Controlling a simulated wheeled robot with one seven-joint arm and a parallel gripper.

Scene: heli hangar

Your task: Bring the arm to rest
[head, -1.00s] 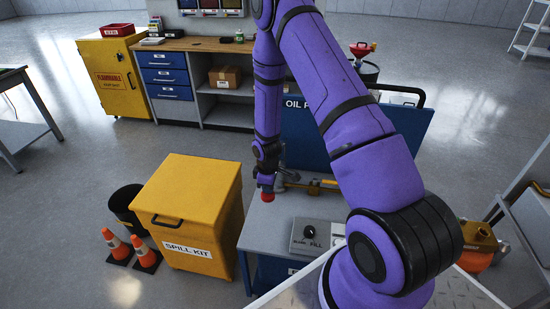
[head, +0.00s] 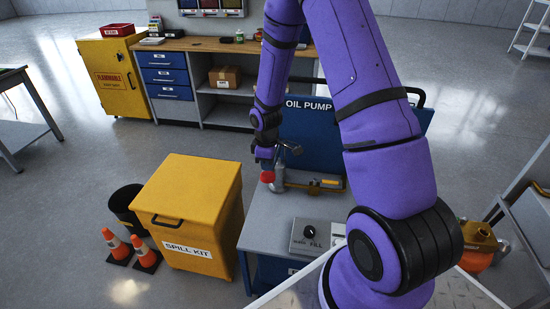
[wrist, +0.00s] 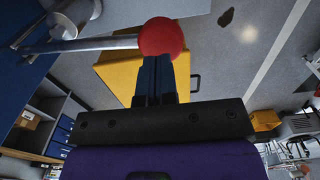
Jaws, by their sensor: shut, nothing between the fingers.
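My gripper (head: 267,163) is above the left end of the grey pump bench (head: 262,232) in the head view. Its two dark fingers (wrist: 155,78) are shut together with nothing between them in the wrist view. A red ball knob (wrist: 161,38) on a metal rod (wrist: 95,43) lies right at the fingertips. Whether they touch it cannot be told. The knob also shows just below the gripper in the head view (head: 267,177). My purple arm is bent, reaching up and then down to the bench.
A blue OIL PUMP panel (head: 318,135) stands behind the gripper, with a brass-coloured bar (head: 325,186) on the bench. A dial box (head: 309,235) sits nearer. The yellow SPILL KIT box (head: 190,205) and cones (head: 143,248) stand left. Open floor lies further left.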

